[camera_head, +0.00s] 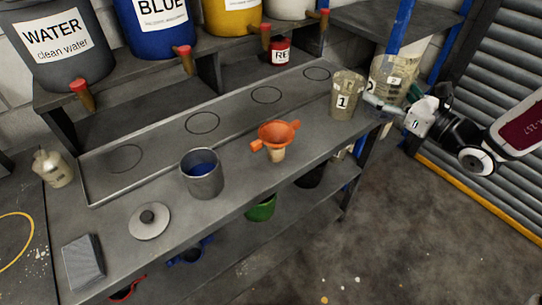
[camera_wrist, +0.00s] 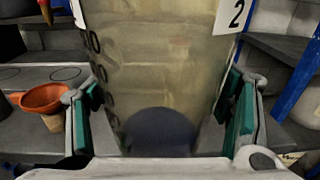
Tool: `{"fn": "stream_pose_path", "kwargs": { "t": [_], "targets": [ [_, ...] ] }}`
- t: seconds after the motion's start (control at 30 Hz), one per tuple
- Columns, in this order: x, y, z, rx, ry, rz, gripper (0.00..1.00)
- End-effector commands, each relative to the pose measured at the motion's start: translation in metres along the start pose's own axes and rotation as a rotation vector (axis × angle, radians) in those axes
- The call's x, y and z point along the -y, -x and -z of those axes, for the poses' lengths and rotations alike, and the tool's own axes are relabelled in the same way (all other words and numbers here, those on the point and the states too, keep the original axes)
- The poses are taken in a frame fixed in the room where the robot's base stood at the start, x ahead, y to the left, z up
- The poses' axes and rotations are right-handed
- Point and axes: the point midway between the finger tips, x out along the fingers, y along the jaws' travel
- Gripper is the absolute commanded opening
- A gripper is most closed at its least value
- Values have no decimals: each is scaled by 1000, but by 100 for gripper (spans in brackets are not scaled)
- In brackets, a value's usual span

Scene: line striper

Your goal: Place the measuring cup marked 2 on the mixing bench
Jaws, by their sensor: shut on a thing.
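In the wrist view the cup (camera_wrist: 155,60) fills the middle between the green finger pads of my gripper (camera_wrist: 163,115). Its "2" label is at the upper right, and scale marks run down its left side. A dark round shape shows low in front of or through it.
An orange funnel (camera_head: 277,134), a grey pot with blue contents (camera_head: 202,180) and a lid (camera_head: 149,221) are on the bench. A blue post (camera_head: 401,25) and shelf stand behind.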

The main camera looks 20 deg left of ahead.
Motion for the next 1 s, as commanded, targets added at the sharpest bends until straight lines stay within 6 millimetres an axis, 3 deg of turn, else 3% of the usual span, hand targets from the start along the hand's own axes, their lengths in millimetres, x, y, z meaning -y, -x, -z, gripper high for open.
{"fn": "stream_pose_path", "kwargs": {
  "t": [0.1,0.3,0.57,0.67,1.0],
  "targets": [
    [-13,-11,26,6,-4,-198,25],
    [-36,-5,61,13,-11,-469,25],
    [-48,-1,78,15,-12,-605,25],
    [-54,-17,80,16,-13,-613,25],
    [-73,-98,87,15,-12,-610,25]
  ]
}}
